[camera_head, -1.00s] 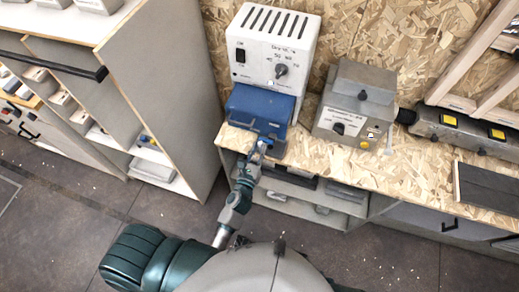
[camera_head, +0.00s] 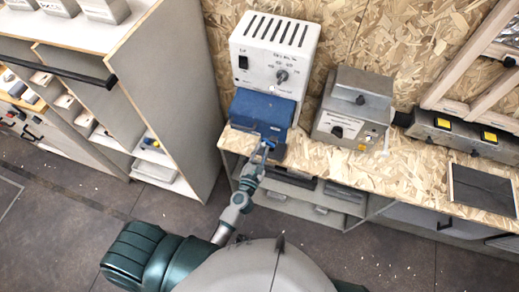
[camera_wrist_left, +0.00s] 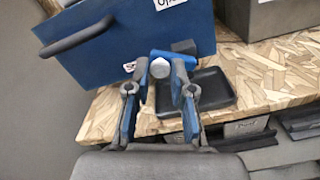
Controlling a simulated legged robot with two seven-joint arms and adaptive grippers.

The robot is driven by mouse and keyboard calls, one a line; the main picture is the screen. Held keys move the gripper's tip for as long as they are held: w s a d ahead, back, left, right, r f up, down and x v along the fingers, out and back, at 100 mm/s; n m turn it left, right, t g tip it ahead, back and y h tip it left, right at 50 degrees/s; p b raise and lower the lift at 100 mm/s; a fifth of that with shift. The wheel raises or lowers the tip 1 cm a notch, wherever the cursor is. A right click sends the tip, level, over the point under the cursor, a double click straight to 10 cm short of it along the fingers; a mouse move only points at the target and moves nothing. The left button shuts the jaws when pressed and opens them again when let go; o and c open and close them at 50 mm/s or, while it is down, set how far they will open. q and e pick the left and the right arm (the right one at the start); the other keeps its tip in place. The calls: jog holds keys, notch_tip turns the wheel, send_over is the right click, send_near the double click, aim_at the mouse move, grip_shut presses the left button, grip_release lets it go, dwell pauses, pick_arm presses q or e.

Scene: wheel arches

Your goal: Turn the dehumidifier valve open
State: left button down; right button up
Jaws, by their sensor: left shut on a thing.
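The dehumidifier (camera_head: 275,62) is a white box with a slotted top, a dial and a dark switch, and a blue tank (camera_head: 262,108) at its lower front. It stands on the wood-chip bench. The blue valve (camera_wrist_left: 172,58) with a pale round end is at the tank's lower front, just above a black drip tray (camera_wrist_left: 208,92). My left gripper (camera_wrist_left: 160,82) has its two fingers on either side of the valve and is shut on it; the fingers partly hide it. In the head view my left gripper (camera_head: 264,149) reaches up to the tank's front. My right gripper is not in view.
A grey metal box (camera_head: 354,108) stands to the right on the bench. A grey strip with yellow buttons (camera_head: 464,133) and a dark panel (camera_head: 482,188) are farther right. A tall shelf unit (camera_head: 170,80) stands close on the left. A black bar handle (camera_wrist_left: 76,38) sticks out from the tank.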

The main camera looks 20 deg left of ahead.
pick_arm(q)
jog(key=shift+d+r+m+p, duration=0.15)
jog(key=shift+r+m+p, duration=0.15)
jog(key=shift+m, duration=0.3)
jog(key=shift+s+d+r+m+p, duration=0.15)
jog(key=shift+d+m+p, duration=0.35)
jog(key=shift+m+p, duration=0.95)
jog(key=shift+w+d+r+m+p, duration=0.15)
jog(key=shift+d+m+p, duration=0.5)
jog(key=shift+m, duration=1.45)
jog(key=shift+s+d+r+m+p, duration=0.15)
jog(key=shift+d+m+p, duration=0.15)
jog(key=shift+m+p, duration=1.25)
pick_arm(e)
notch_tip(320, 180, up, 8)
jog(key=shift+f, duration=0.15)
pick_arm(q)
jog(key=shift+f+m, duration=0.1)
jog(key=shift+m, duration=0.3)
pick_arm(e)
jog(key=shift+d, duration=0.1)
pick_arm(q)
jog(key=c, duration=1)
grip_release()
jog(key=shift+d, duration=0.1)
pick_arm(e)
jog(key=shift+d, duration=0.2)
